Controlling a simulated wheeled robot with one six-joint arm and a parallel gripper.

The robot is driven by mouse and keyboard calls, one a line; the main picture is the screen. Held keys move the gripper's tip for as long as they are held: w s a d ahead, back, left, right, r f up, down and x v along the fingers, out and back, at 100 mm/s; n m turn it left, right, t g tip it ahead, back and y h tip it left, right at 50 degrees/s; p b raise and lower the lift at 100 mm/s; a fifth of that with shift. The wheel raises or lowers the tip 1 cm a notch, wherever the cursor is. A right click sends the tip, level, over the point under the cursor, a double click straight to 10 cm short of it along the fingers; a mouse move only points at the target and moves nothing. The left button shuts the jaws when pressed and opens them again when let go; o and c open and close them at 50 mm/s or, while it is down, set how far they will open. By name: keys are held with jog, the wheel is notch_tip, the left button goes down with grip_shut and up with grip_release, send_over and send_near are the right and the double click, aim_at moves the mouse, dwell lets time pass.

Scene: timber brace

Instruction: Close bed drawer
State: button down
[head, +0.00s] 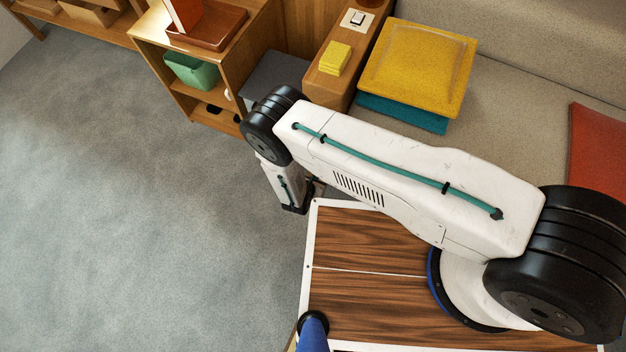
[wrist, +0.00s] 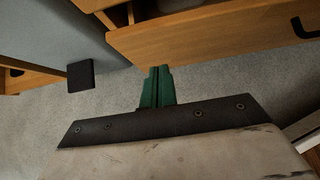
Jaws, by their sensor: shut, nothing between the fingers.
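In the wrist view, a wooden drawer front (wrist: 215,32) with a black handle (wrist: 304,28) runs across the upper right. A dark gap shows behind its upper edge at the left, so it appears to stand out from the bed; how far I cannot tell. My gripper (wrist: 158,72) has its green fingers together and empty, just below the drawer front's lower left edge in the picture. I cannot tell whether they touch it. In the head view my arm hides the drawer and the fingertips.
A wooden shelf unit (head: 222,65) holds a green bin (head: 191,71) and a red-brown tray (head: 213,29). A wooden armrest (head: 322,86) carries a yellow block. A yellow cushion (head: 418,65) lies on the bed (head: 505,95). Grey carpet (head: 120,190) is clear at left.

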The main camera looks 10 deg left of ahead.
jog(key=w+d+f, duration=0.1)
jog(key=w+f, duration=0.1)
jog(key=w, duration=0.3)
jog(key=shift+w+d, duration=0.3)
jog(key=shift+d, duration=0.1)
jog(key=w, duration=0.2)
jog(key=w+d, duration=0.1)
jog(key=shift+w+d, duration=0.15)
jog(key=shift+w, duration=0.2)
jog(key=shift+w+d+r, duration=0.1)
jog(key=shift+w, duration=0.45)
jog(key=shift+r, duration=0.1)
